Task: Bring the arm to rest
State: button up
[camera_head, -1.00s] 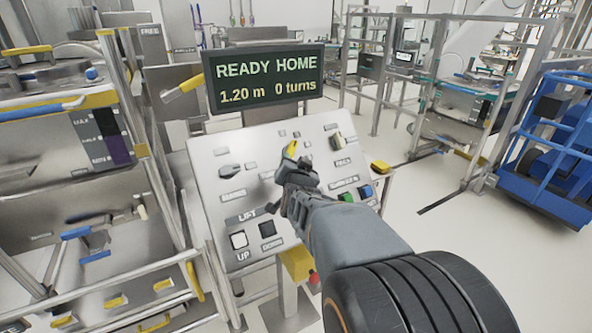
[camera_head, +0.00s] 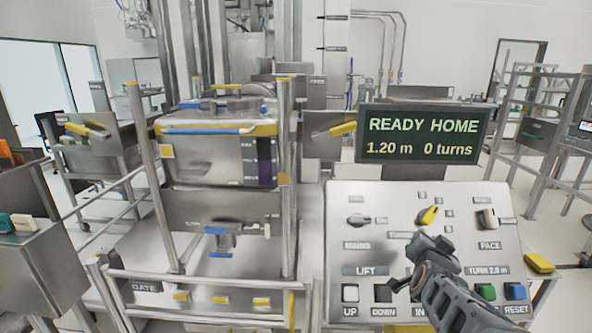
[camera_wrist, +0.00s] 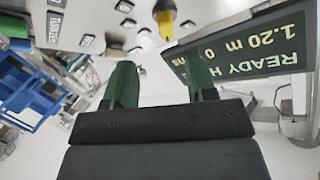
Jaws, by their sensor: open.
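My gripper (camera_head: 431,250) is in front of the sloped control panel (camera_head: 340,215), below a yellow selector knob (camera_head: 428,216). In the wrist view its two green fingers (camera_wrist: 162,88) stand apart with nothing between them. The yellow knob (camera_wrist: 166,22) shows past the fingertips there, apart from them. The display (camera_head: 423,134) above the panel reads READY HOME, 1.20 m, 0 turns. Part of the panel behind my arm is hidden.
A steel bin (camera_head: 215,150) stands in a frame left of the panel, behind a low rail marked GATE (camera_head: 147,287). Lift buttons UP (camera_head: 350,293) and DOWN (camera_head: 383,293) sit at the panel's lower left.

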jog(key=s+a+f+n+g+y, duration=0.6)
jog(key=a+f, duration=0.3)
jog(key=a, duration=0.1)
jog(key=s+a+n+g+y+p, duration=0.1)
jog(key=s+a+n+g, duration=0.3)
jog(key=s+a, duration=0.3)
jog(key=shift+s+a+r+n+y+p, duration=0.35)
jog(key=shift+a+n, duration=0.55)
jog(key=shift+a, duration=0.3)
